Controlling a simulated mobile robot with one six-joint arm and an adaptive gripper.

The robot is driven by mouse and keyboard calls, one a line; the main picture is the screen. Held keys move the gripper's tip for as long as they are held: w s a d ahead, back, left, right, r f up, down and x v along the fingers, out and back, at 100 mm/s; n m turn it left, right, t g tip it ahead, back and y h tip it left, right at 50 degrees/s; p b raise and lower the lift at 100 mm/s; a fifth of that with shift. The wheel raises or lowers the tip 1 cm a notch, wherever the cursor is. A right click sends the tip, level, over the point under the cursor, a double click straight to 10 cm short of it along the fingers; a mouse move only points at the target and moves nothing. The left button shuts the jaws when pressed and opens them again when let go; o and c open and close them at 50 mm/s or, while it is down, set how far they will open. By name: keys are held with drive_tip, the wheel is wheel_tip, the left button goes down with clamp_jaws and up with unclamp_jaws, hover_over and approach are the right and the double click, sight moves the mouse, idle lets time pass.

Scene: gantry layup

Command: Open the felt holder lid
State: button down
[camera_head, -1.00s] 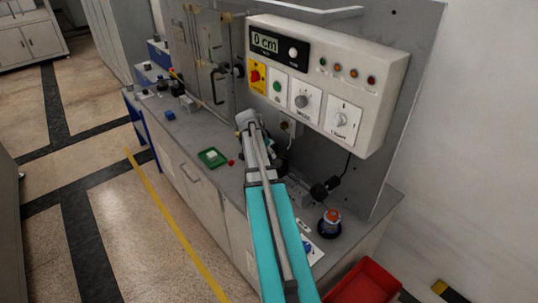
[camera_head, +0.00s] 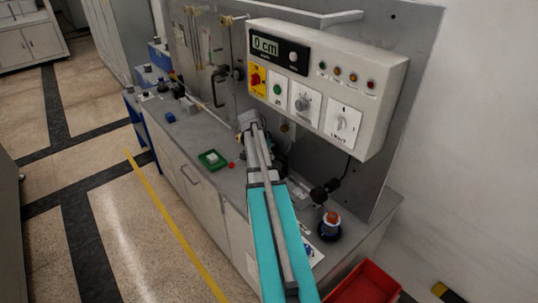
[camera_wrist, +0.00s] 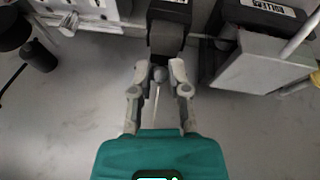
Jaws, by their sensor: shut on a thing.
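In the wrist view, my gripper (camera_wrist: 160,75) has its two fingertips closed around a small grey knob (camera_wrist: 160,73). The knob is at the front of a narrow block with a grey front (camera_wrist: 166,38) and a dark top, which appears to be the felt holder with its lid. Its label is cut off at the top edge, and how far the lid is open cannot be told. In the head view, my arm hides most of the gripper and the holder.
A wider grey block with an upside-down label (camera_wrist: 262,62) stands close on the right. A black fitting (camera_wrist: 38,55) is at the left. In the head view, a control box (camera_head: 325,85) hangs above the bench. A green tray (camera_head: 212,160) and a red bin (camera_head: 365,285) are nearby.

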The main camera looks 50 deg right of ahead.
drive_tip(key=shift+d+r+y+p, duration=0.45)
drive_tip(key=shift+r+y+p, duration=0.15)
drive_tip(key=shift+r+p, duration=0.1)
drive_tip(key=shift+s+d+r+y+p, duration=0.1)
drive_tip(key=shift+d+r+y+p, duration=0.1)
drive_tip(key=shift+d+y+p, duration=0.4)
drive_tip(key=shift+a, duration=0.2)
drive_tip(key=c, duration=0.6)
unclamp_jaws()
